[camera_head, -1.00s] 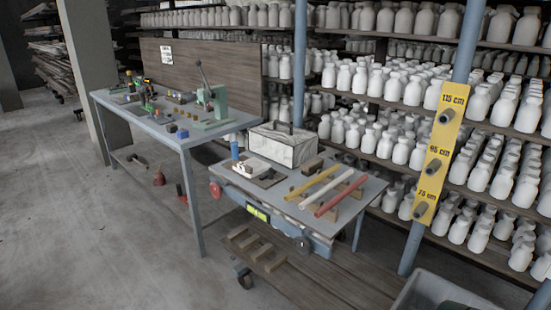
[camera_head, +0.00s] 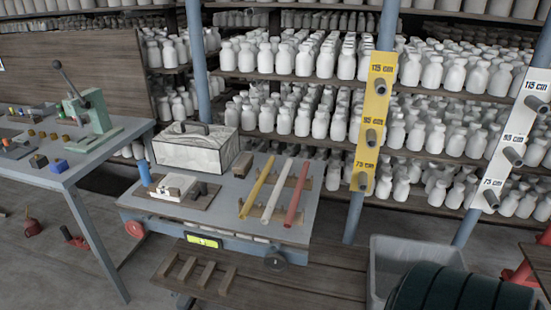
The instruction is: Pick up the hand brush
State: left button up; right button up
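I cannot make out a hand brush with certainty in the head view. A small dark item with a red part (camera_head: 75,238) lies on the floor under the left workbench, too small to name. A red item (camera_head: 32,224) stands on the floor to its left. Neither of my grippers shows in the head view.
A grey cart (camera_head: 215,216) carries a white box (camera_head: 196,148) and yellow, white and red bars. A workbench (camera_head: 65,180) with a green press (camera_head: 88,115) stands left. Bottle shelves fill the back. A grey bin (camera_head: 395,250) and a dark green rounded object (camera_head: 455,290) are lower right.

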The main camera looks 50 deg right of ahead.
aim_at(242, 167)
jog(key=i+j+z, duration=0.25)
jog(key=z, duration=0.15)
jog(key=i+j+z, duration=0.45)
jog(key=j+z, duration=0.3)
jog(key=i+j+z, duration=0.15)
jog(key=j+z, duration=0.2)
